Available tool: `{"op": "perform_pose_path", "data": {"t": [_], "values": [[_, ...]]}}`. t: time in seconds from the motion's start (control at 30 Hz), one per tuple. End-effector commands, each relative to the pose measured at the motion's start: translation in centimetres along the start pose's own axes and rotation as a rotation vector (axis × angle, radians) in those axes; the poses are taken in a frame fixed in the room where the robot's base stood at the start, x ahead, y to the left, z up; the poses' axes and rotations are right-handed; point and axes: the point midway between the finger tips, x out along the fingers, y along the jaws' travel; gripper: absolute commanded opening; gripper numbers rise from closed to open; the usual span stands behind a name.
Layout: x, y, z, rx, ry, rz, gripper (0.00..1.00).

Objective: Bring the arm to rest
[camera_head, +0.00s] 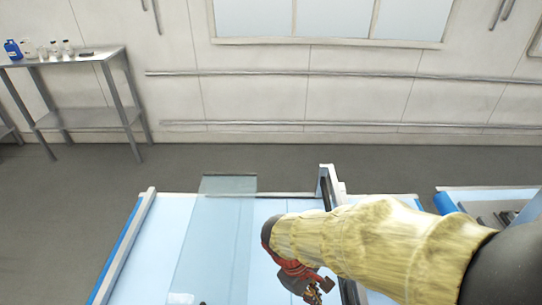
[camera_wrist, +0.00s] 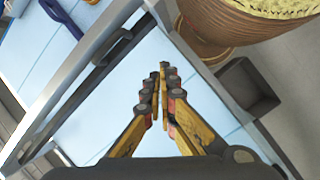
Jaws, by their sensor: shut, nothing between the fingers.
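My gripper (camera_wrist: 162,72) points away from the wrist in the wrist view, its two yellow and dark fingers shut together with nothing between them. In the head view my gripper (camera_head: 314,292) hangs at the bottom centre, at the end of my arm in its yellowish cover. It is above a pale blue table top (camera_head: 150,260). The gap between the fingertips and the table cannot be told.
A clear panel (camera_head: 215,245) lies over the table's middle. A grey upright frame (camera_head: 327,185) stands near my arm. A grey side table (camera_head: 85,57) with bottles (camera_head: 13,49) stands far left. In the wrist view a brown, ribbed round container (camera_wrist: 225,25) and a dark grey box (camera_wrist: 247,88) are at right.

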Motion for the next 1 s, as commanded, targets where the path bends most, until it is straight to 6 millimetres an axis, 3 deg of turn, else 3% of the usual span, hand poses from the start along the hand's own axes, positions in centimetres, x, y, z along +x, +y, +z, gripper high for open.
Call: {"op": "perform_pose_path", "data": {"t": [0.2,0.5,0.8,1.0], "values": [[-0.9,0.1,1.4,0.339,0.219,-0.094,0.0],[-1.9,1.1,4.7,0.697,0.515,-0.154,0.0],[-1.9,3.0,8.6,0.879,0.691,-0.083,0.0],[-1.6,3.3,9.0,0.901,0.69,-0.078,0.0]]}}
